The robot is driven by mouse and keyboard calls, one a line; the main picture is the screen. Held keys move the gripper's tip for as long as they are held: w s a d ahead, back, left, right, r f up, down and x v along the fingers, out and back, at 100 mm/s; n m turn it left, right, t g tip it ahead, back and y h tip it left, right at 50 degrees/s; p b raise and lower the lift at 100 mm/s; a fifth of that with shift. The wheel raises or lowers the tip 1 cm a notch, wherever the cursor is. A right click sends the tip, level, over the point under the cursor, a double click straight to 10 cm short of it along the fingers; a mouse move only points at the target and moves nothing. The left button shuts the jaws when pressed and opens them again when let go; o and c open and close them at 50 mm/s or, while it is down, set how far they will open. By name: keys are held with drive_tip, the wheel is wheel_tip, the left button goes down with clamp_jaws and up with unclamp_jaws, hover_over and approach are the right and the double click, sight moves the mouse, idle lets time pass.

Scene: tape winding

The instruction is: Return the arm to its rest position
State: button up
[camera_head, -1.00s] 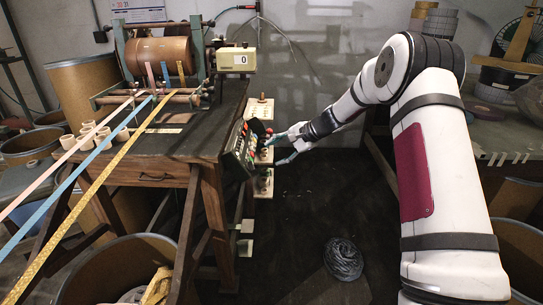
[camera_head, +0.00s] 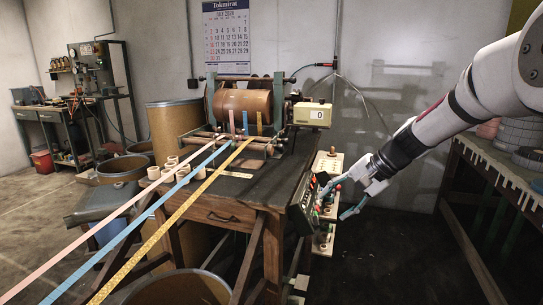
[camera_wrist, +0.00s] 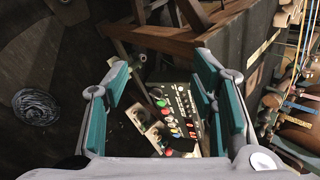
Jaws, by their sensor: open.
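My arm (camera_head: 440,125) reaches in from the right in the head view, stretched out toward the winding bench. My gripper (camera_head: 340,200) is open and empty at its end, by the right side of the control panel (camera_head: 302,208). In the wrist view my gripper (camera_wrist: 164,75) shows its two teal-padded fingers wide apart. The control panel (camera_wrist: 185,103), with coloured buttons, lies in view between and beyond them. I cannot tell whether a finger touches the panel.
The wooden winding bench (camera_head: 225,208) carries a copper drum (camera_head: 240,103) and pink, blue and yellow tapes. Pale switch boxes (camera_head: 327,163) stand behind the panel. A table (camera_head: 492,160) stands at right. A dark coil (camera_wrist: 36,106) lies on the floor.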

drive_tip(key=s+a+r+n+g+h, duration=0.15)
drive_tip(key=s+r, duration=0.25)
drive_tip(key=s, duration=0.8)
drive_tip(key=s+a+r+n+g+h, duration=0.1)
drive_tip(key=s+r+n+h, duration=0.15)
drive_tip(key=s, duration=0.85)
drive_tip(key=s+d+f+n+h, duration=0.1)
drive_tip(key=s+d+n, duration=0.1)
drive_tip(key=s, duration=0.9)
drive_tip(key=s+d+f+n+h, duration=0.2)
drive_tip(key=s+d, duration=0.1)
drive_tip(key=s, duration=0.8)
wheel_tip(320, 180, up, 22)
drive_tip(key=t+p, duration=0.3)
drive_tip(key=p, duration=1.7)
drive_tip(key=shift+w+a+f+y, duration=0.25)
drive_tip(key=shift+a+y, duration=0.05)
